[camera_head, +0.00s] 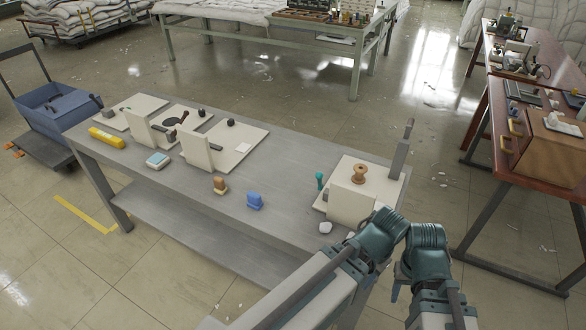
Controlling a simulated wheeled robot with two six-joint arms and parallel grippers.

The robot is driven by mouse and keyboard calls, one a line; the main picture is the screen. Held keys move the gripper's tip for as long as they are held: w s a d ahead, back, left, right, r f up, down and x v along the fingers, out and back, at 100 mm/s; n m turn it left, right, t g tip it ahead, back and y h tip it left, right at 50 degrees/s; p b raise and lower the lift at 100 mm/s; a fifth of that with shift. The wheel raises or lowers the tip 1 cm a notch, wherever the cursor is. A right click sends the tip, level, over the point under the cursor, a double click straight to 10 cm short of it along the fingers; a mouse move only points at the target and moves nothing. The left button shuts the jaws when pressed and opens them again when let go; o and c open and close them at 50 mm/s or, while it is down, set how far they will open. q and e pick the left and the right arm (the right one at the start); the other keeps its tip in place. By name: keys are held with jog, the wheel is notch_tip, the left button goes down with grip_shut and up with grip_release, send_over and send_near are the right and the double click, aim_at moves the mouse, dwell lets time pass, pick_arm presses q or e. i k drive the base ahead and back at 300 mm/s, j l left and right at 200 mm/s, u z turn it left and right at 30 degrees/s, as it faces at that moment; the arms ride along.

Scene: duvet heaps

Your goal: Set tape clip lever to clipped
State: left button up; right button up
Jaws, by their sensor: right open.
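A pale board (383,184) lies at the right end of the grey table. A grey upright piece (399,158) with a thin raised tip stands at its far right edge; it may be the tape clip with its lever, but I cannot tell its setting. A wooden spool-like piece (360,173) shows above a pale upright block (350,206) on the same board. My right gripper (396,286) is low beside the table's near right end, open and largely hidden by my teal arm joints. It is apart from the board's fixtures. My left gripper is not in view.
More boards with fixtures (243,143) lie leftward. A brown workbench (500,160) stands right, across an open floor gap.

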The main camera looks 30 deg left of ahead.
aim_at(319, 175)
jog(key=j+z, duration=0.1)
jog(key=j, duration=0.3)
jog(key=k+j, duration=0.15)
jog(key=j, duration=0.25)
jog(key=j+z, duration=0.15)
jog(key=j, duration=0.25)
jog(key=k+j, duration=0.15)
jog(key=j, duration=0.25)
jog(key=k+j+z, duration=0.15)
jog(key=j, duration=0.65)
jog(key=k+z, duration=0.05)
